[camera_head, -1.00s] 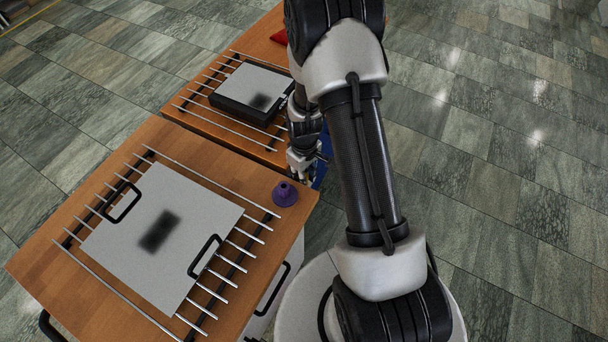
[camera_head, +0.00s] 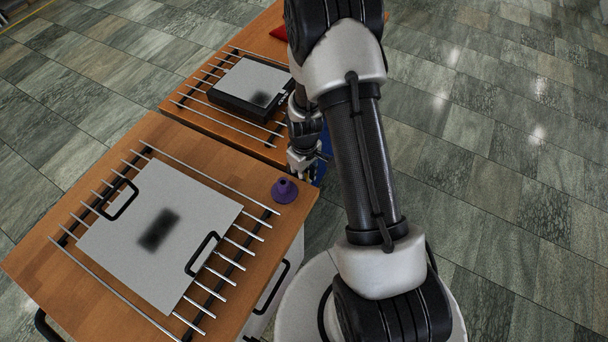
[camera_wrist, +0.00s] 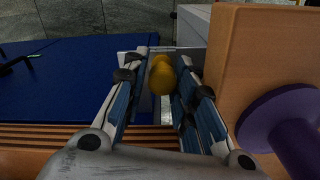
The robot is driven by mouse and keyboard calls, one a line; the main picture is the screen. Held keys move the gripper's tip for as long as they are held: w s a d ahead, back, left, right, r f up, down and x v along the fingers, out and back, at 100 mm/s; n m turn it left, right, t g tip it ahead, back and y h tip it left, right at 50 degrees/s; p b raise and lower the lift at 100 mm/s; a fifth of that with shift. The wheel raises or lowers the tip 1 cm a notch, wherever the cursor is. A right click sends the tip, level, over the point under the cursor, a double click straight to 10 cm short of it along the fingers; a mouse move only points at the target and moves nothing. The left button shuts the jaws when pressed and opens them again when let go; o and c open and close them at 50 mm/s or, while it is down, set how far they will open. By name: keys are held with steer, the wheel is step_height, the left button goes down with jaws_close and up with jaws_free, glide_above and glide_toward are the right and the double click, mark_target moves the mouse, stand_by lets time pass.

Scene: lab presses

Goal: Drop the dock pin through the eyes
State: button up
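A yellow round-headed piece, which looks like the dock pin (camera_wrist: 161,79), sits between the fingertips of my gripper (camera_wrist: 165,72) in the wrist view. The fingers close in on it from both sides and appear to hold it; the exact contact is partly hidden. The shaft is hard to make out. Grey metal shows behind and below it, but I cannot tell whether these are the eyes. In the head view my gripper (camera_head: 302,170) is beside the gap between the two wooden benches, partly covered by my arm.
The near bench (camera_head: 40,262) carries rods and a grey handled plate (camera_head: 120,255). A purple knob-like piece (camera_head: 285,190) stands at its right corner. The far bench (camera_head: 172,108) carries rods and a black-sided box (camera_head: 245,105). A blue surface (camera_wrist: 65,85) lies left of my fingers.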

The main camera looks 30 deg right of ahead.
steer(key=shift+o, duration=1.3)
steer(key=shift+s, duration=0.1)
steer(key=shift+a, duration=0.1)
step_height(320, 180, up, 12)
steer(key=shift+d, duration=0.2)
